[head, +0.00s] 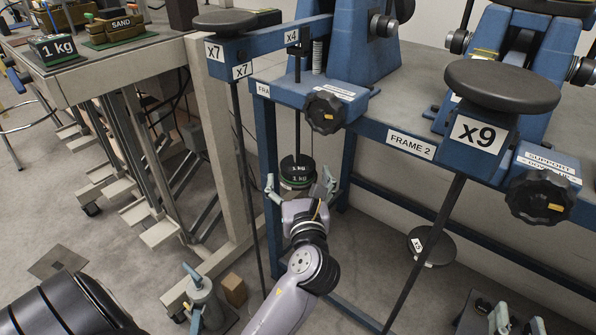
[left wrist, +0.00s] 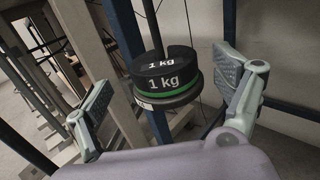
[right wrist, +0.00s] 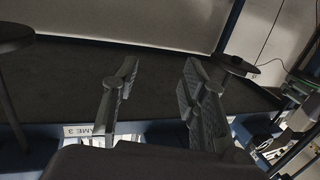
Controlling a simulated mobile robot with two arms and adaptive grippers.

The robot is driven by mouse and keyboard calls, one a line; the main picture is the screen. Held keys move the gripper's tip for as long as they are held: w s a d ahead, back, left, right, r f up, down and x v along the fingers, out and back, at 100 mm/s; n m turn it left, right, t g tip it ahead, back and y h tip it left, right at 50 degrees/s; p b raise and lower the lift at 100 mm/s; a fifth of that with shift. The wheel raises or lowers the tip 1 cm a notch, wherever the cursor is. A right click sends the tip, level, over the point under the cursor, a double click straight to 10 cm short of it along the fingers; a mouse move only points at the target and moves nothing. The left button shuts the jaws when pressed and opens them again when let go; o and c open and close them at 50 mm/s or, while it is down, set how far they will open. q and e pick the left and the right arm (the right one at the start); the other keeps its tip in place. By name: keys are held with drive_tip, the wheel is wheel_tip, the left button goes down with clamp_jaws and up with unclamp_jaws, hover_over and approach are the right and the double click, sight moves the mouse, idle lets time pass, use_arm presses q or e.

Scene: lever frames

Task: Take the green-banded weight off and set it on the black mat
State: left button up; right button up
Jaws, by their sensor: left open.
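The green-banded weight (head: 297,180) is in a stack on a thin hanging rod under the x4 mark of the blue lever. My right gripper (right wrist: 160,75) is open and empty, facing a dark bench top. A dark flat square (head: 57,263) lies on the floor at the left; I cannot tell whether it is the black mat.
A bench at upper left holds a block (head: 55,49) marked 1 kg and sand bags (head: 117,27). A black knob (head: 325,112) and the blue frame crowd the stack. Another hanging disc (head: 432,246) is at right. A grey cylinder (head: 203,300) stands on the floor.

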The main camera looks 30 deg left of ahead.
sight(298, 166)
use_arm(q)
drive_tip(key=b+x, duration=0.1)
drive_tip(key=x, duration=0.2)
drive_tip(key=shift+w+a, duration=0.1)
drive_tip(key=shift+w, duration=0.25)
drive_tip(key=shift+w+a, duration=0.3)
use_arm(e)
wheel_tip(298, 166, up, 7)
drive_tip(key=t+y, duration=0.1)
drive_tip(key=t, duration=0.3)
drive_tip(key=shift+s+a, duration=0.2)
drive_tip(key=shift+a, duration=0.25)
use_arm(q)
drive_tip(key=shift+c, duration=0.3)
use_arm(e)
drive_tip(key=shift+f, duration=0.1)
use_arm(q)
drive_tip(key=c, duration=1.8)
drive_tip(key=shift+r, duration=0.2)
drive_tip(key=shift+c, duration=0.3)
